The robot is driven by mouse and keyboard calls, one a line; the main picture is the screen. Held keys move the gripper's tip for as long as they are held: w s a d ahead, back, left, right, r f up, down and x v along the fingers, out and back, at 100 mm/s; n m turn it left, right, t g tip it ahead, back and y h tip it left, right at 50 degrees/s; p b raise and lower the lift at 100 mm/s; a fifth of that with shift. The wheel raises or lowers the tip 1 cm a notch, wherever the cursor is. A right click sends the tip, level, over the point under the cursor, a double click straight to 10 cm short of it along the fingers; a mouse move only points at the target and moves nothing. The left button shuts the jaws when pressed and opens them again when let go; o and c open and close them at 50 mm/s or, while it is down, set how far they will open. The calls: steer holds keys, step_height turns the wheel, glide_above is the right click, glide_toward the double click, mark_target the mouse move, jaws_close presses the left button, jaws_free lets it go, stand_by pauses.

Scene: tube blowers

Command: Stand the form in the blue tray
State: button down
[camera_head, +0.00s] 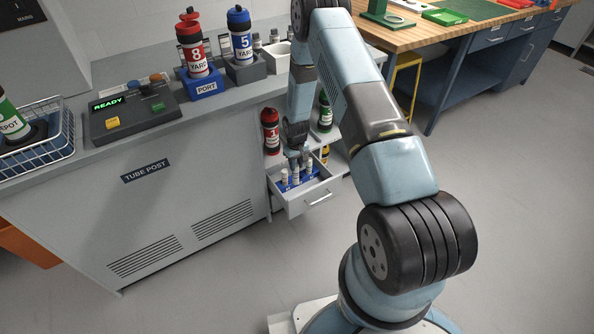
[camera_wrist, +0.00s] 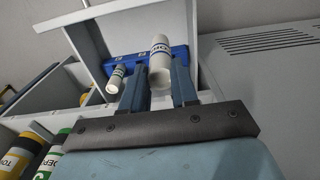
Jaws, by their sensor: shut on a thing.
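My gripper (camera_head: 296,154) reaches down into the open drawer. In the wrist view its two dark fingers (camera_wrist: 158,88) are shut on a white rolled form (camera_wrist: 160,62) with dark lettering. The blue tray (camera_wrist: 179,56) lies behind the form, and in the head view the blue tray (camera_head: 289,186) sits in the drawer. The form is roughly upright over or in the tray; I cannot tell whether its lower end is seated. Another white roll (camera_wrist: 116,77) stands in the tray to the left. The head view shows several small white rolls there, partly hidden by my gripper.
The grey drawer (camera_head: 318,199) juts out from the tube post counter. A red tube (camera_head: 270,130) and a green tube (camera_head: 325,112) stand on the shelf behind it. Red tube 8 (camera_head: 194,55) and blue tube 5 (camera_head: 241,45) stand on the counter. The floor in front is clear.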

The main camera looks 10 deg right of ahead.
steer(key=w+d+f, duration=0.3)
steer(key=w+f, duration=0.7)
steer(key=f, duration=0.1)
steer(key=shift+w+f, duration=0.25)
steer(key=shift+f, duration=0.15)
steer(key=c, duration=0.9)
jaws_free()
steer(key=shift+d, duration=0.1)
steer(key=shift+o, duration=0.2)
step_height(320, 180, up, 8)
steer(key=shift+f, duration=0.15)
